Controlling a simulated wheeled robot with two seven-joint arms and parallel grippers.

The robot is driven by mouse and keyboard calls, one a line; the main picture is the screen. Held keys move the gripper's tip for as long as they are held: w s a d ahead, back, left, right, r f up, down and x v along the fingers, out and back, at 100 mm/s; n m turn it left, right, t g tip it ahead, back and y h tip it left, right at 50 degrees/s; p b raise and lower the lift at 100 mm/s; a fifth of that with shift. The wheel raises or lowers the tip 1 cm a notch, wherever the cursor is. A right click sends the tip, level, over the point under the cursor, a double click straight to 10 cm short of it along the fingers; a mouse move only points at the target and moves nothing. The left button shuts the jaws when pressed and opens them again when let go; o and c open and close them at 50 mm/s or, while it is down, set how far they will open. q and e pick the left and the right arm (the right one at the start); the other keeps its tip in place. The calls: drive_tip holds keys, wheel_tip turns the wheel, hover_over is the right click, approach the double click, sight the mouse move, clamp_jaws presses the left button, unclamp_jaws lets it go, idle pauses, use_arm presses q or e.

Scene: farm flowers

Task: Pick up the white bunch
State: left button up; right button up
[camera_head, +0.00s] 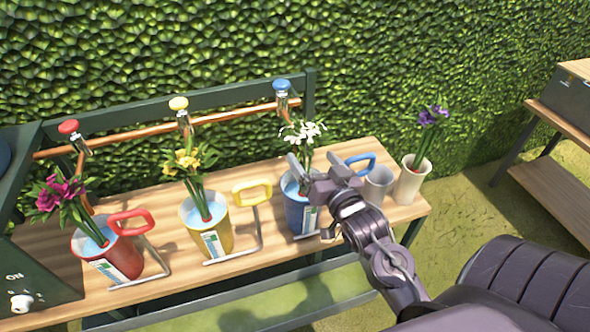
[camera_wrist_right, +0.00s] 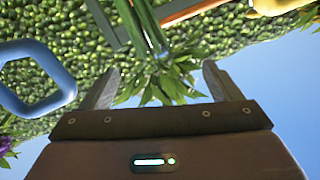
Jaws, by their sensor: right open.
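The white bunch (camera_head: 303,132) has white flowers on green stems and stands in the blue bucket (camera_head: 298,207) on the wooden table. My right gripper (camera_head: 318,172) is open at the stems, just above the bucket's rim. In the right wrist view the green stems and leaves (camera_wrist_right: 158,75) lie between the two open fingers of my right gripper (camera_wrist_right: 158,82). I cannot tell whether the fingers touch them. My left gripper is not in view.
A blue handle (camera_head: 362,160) is close to my right gripper. A yellow bucket (camera_head: 207,230) and a red bucket (camera_head: 108,252) with flowers stand left. A grey cup (camera_head: 379,186) and a white vase (camera_head: 411,181) with purple flowers stand right. A copper pipe (camera_head: 225,115) with taps runs behind.

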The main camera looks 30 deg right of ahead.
sight(311, 151)
drive_tip(key=shift+w+r, duration=0.1)
drive_tip(key=shift+w, duration=0.4)
drive_tip(key=shift+w+d, duration=0.1)
drive_tip(key=shift+w, duration=0.3)
drive_tip(key=shift+w+d+r+p, duration=0.2)
drive_tip(key=shift+w+p, duration=0.1)
drive_tip(key=shift+w, duration=0.25)
drive_tip(key=shift+w+d+r+p, duration=0.15)
drive_tip(key=shift+w+p, duration=0.1)
drive_tip(key=shift+w, duration=0.25)
drive_tip(key=w, duration=0.2)
drive_tip(key=shift+w+d+f, duration=0.15)
drive_tip(key=shift+w, duration=0.2)
drive_tip(key=shift+w+p, duration=0.3)
drive_tip(key=shift+w, duration=0.2)
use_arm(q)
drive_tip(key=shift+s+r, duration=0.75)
use_arm(e)
drive_tip(key=c, duration=1.6)
drive_tip(key=shift+o, duration=0.2)
drive_tip(key=shift+d, duration=0.1)
